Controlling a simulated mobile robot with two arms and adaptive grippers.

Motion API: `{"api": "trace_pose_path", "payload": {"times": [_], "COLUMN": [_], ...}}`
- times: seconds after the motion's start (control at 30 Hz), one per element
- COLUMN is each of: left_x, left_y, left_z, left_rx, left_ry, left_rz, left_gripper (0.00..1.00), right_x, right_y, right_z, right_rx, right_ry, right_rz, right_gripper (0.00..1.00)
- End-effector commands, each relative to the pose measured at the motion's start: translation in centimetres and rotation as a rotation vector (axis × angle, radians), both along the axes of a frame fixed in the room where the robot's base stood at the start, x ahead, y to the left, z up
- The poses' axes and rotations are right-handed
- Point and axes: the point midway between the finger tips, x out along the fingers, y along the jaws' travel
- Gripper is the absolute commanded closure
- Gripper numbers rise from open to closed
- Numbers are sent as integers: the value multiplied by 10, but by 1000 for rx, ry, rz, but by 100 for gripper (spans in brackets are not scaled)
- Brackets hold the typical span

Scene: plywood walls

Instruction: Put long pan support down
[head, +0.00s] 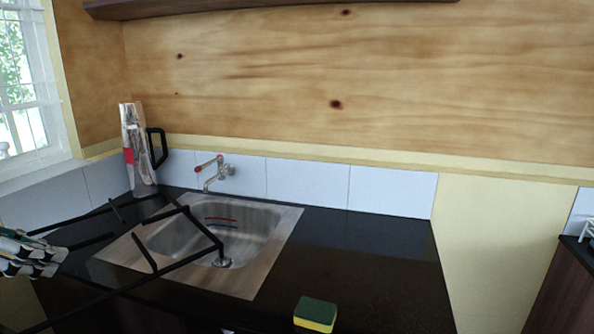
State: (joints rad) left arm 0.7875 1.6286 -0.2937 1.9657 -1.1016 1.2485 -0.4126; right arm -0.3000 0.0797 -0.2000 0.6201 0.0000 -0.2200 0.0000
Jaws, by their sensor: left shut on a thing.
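The long pan support is a black metal grate (190,262) with several bars. It reaches from the left edge across the counter's left part and over the sink in the head view. My left gripper (38,250) is at the far left, shut on the support's left part. The support looks held above the counter, but its exact height and any contact with the sink rim cannot be told. My right gripper is not in view.
A steel sink (270,250) with a red-handled tap (213,172) is set in the black counter (370,265). A tall container with a black handle (138,150) stands at the back left. A green and yellow sponge (315,314) lies in front. The counter's right part is clear.

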Motion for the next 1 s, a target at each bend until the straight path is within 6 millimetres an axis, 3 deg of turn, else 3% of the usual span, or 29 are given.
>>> {"api": "trace_pose_path", "payload": {"times": [0.27,0.37,0.5,0.7,1.0], "left_x": [15,21,23,13,-7], "left_y": [-52,-87,-149,-228,-288], "left_z": [-8,-14,-17,-9,9], "left_rx": [-7,-4,-3,-2,-1], "left_ry": [-13,-14,-13,-9,-6], "left_rz": [-133,-223,-378,-586,-768], "left_gripper": [100,100,100,100,100], "right_x": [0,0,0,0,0], "right_y": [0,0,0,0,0], "right_z": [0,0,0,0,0], "right_rx": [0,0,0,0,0], "right_ry": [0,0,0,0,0], "right_rz": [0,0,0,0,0], "right_gripper": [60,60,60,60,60]}}
